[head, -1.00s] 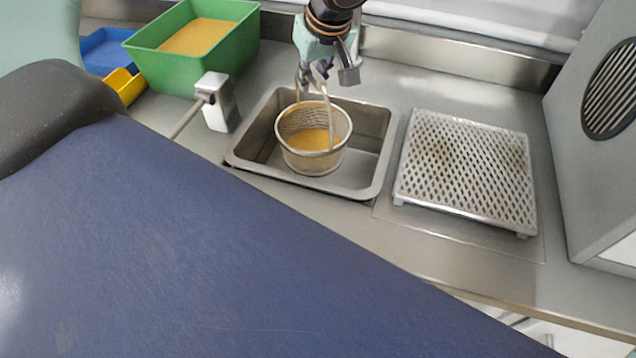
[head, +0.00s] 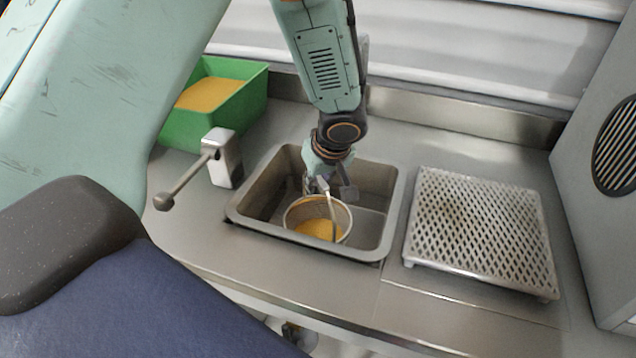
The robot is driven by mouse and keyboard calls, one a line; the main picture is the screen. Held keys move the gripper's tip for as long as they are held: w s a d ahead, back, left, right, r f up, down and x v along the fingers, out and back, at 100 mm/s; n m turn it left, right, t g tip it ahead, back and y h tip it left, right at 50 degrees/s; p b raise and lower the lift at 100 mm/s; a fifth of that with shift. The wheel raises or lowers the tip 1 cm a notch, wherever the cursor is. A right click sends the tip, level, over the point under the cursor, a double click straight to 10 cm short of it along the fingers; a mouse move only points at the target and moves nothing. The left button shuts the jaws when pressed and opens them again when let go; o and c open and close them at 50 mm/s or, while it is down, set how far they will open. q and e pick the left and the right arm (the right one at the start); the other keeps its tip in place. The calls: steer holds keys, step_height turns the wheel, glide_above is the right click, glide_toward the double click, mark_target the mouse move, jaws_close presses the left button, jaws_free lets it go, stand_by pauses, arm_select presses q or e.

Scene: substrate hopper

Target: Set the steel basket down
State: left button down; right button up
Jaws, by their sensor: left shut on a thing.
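The steel basket (head: 292,217) is a round mesh basket with yellow grain in it and a tall wire handle. It is down inside the steel sink (head: 391,226), in its front middle part. My left gripper (head: 322,190) points down over the basket's rear side and is shut on its handle. The basket looks about upright. Its lower part is hidden by the sink's front rim, so I cannot tell whether it touches the sink floor. My right gripper is not in view.
A perforated steel rack (head: 482,232) stands right of the sink. A lever tap (head: 222,158) is at the sink's left. A green bin (head: 245,100) of yellow grain is at the back left. A grey vented cabinet (head: 600,200) bounds the right side.

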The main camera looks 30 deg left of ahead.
arm_select(q)
steer(key=shift+d+r, duration=0.1)
steer(key=shift+d, duration=0.05)
steer(key=shift+w, duration=0.1)
steer(key=c, duration=1.6)
jaws_free()
steer(key=shift+w+a+f, duration=0.15)
steer(key=shift+a+f, duration=0.1)
steer(key=shift+f, duration=0.05)
steer(key=shift+c, duration=0.2)
steer(key=o, duration=0.3)
steer(key=shift+s+d+r, duration=0.2)
steer(key=shift+s+r, duration=0.05)
steer(key=shift+s, duration=0.05)
steer(key=shift+w+a+f, duration=0.15)
steer(key=shift+w, duration=0.05)
steer(key=p+v, duration=0.3)
steer(key=v, duration=0.8)
steer(key=shift+s+d+r, duration=0.25)
steer(key=shift+s+r, duration=0.05)
steer(key=shift+r, duration=0.25)
